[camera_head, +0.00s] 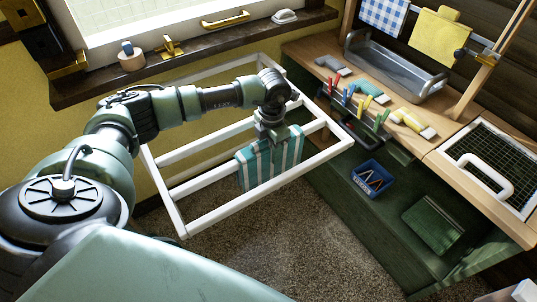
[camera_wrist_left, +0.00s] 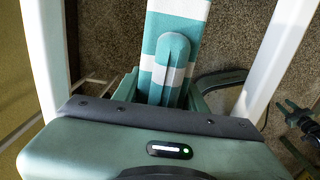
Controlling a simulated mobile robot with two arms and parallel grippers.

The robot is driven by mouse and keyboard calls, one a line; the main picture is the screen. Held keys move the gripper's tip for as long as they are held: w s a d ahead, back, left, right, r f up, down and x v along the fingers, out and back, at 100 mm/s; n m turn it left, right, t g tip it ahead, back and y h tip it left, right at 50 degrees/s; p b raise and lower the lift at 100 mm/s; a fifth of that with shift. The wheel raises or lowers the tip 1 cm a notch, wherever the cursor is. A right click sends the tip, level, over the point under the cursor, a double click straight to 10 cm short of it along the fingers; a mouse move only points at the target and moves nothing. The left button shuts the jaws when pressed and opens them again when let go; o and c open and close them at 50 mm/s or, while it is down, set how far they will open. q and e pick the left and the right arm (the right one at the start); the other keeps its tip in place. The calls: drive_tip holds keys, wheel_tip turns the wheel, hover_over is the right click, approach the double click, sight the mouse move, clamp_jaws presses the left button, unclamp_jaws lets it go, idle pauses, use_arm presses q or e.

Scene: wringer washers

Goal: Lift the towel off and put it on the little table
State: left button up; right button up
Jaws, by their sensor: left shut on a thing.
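A teal-and-white striped towel (camera_head: 270,160) hangs down among the bars of a white rack (camera_head: 205,185) in the head view. My left gripper (camera_head: 275,133) is at the towel's top edge, shut on it. Whether the towel still touches a rack bar cannot be told. My right gripper is not in view. I cannot pick out a separate little table for certain.
A wooden worktop (camera_head: 310,47) at the right holds a metal tray (camera_head: 385,70), coloured pegs (camera_head: 360,108) and a framed mesh (camera_head: 490,170). A blue box (camera_head: 372,180) sits below. A yellow cloth (camera_head: 436,38) and a checked cloth (camera_head: 383,15) hang behind. Rack bars surround the gripper.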

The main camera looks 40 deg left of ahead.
use_arm(q)
drive_tip(key=shift+r+p, duration=3.05)
drive_tip(key=shift+r, duration=1.5)
wheel_tip(320, 180, up, 9)
drive_tip(key=p, duration=0.5)
drive_tip(key=shift+p, duration=0.3)
